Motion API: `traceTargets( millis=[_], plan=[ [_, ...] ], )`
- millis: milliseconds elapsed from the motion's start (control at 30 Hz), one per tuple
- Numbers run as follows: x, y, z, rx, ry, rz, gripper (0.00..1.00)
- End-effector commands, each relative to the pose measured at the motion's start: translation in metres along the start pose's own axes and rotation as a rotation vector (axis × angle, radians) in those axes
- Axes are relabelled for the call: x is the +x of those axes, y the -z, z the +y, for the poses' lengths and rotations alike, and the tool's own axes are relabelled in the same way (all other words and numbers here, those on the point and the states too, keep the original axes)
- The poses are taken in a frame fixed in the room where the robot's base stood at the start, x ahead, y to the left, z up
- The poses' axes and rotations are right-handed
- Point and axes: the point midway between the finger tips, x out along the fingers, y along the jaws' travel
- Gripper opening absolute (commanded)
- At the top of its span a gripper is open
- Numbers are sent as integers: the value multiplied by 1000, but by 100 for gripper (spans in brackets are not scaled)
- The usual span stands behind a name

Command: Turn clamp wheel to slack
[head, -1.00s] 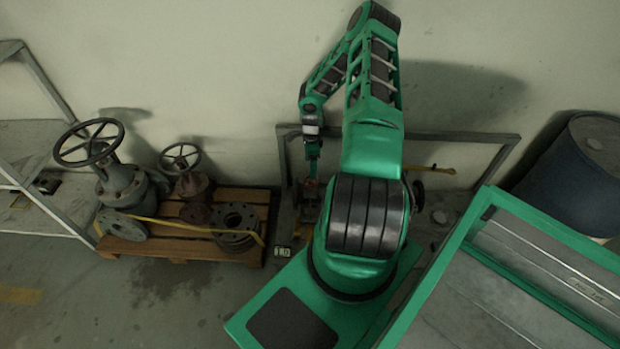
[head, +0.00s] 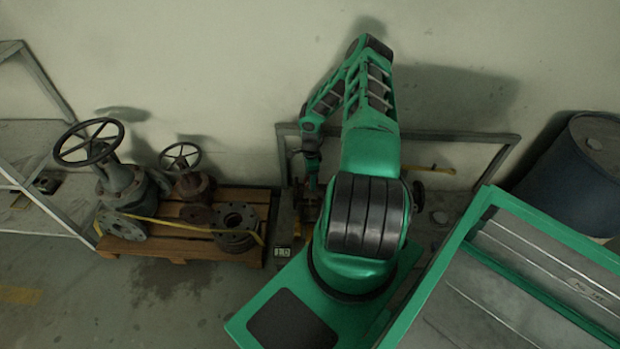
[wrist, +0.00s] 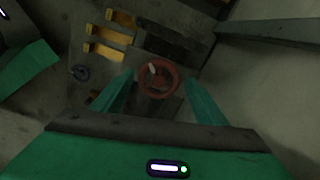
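The small red wheel (wrist: 158,90) shows in the wrist view, with a pale handle or mark near its top. My gripper (wrist: 160,78) is open, with one green finger on each side of the wheel. The fingertips are close to the rim; I cannot tell whether they touch it or how far above it they are. In the head view my gripper (head: 312,184) points down at the bench, left of my arm's base. The wheel is too small and covered there to make out clearly.
A pallet (head: 170,243) with valves and flanges stands to the left. A grey frame (head: 460,136) stands behind my arm, near the wall. A blue drum (head: 580,165) is at right.

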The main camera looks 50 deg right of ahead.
Motion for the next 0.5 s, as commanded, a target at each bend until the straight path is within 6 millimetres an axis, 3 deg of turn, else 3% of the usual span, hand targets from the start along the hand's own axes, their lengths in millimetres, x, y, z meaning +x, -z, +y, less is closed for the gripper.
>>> traceTargets(
  millis=[33, 133, 333, 500],
  plan=[
    [0, 0, 0, 0, 0, 0, 53],
    [0, 0, 0, 0, 0, 0, 31],
    [-1, 0, -1, -34, 2, 1, 31],
    [-1, 0, -1, -177, 2, 2, 31]
  ],
)
